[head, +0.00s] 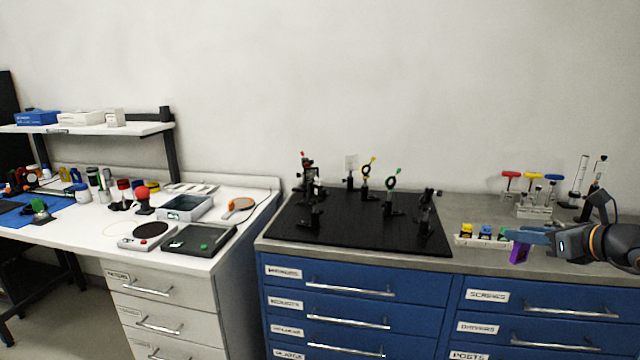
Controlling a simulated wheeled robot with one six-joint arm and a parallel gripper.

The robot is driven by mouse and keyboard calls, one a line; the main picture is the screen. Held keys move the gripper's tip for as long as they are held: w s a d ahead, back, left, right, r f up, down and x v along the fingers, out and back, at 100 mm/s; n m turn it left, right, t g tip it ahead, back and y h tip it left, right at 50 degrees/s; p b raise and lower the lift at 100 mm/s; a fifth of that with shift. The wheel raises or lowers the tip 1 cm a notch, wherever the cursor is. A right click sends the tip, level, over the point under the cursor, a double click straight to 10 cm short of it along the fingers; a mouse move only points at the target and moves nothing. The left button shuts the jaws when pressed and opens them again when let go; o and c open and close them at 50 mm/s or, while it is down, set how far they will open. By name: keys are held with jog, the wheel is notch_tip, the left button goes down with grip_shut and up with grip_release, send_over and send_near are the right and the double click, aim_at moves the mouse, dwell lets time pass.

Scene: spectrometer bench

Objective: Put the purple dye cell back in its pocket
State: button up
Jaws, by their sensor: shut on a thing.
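The purple dye cell (519,254) hangs at the tips of my gripper (523,237), which comes in from the right edge. The jaws are shut on the cell's upper part. The cell looks slightly tilted and shows in front of the bench's front edge. A pale holder (465,240) stands on the grey bench just left of my gripper. It bears a yellow cell (467,228), a blue cell (487,230) and a green cell (504,231). The holder's right end is partly hidden by my gripper and the purple cell, so I cannot see its pocket there.
A black breadboard (350,234) with several optic mounts lies left of the holder. A rack (534,211) with red, yellow and blue-handled tools stands behind my gripper. Tall posts (579,180) stand at the back right. Blue drawers (360,290) are below the bench.

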jog(key=a+f+n+y, duration=0.1)
jog(key=a+f, duration=1.1)
jog(key=a, duration=0.2)
jog(key=w+a+f+n+g+y, duration=0.1)
jog(key=a+f+n+y, duration=0.1)
jog(key=a+f, duration=1.1)
jog(key=shift+w+a+f, duration=0.25)
jog(key=shift+a+f, duration=0.05)
jog(key=shift+a, duration=1)
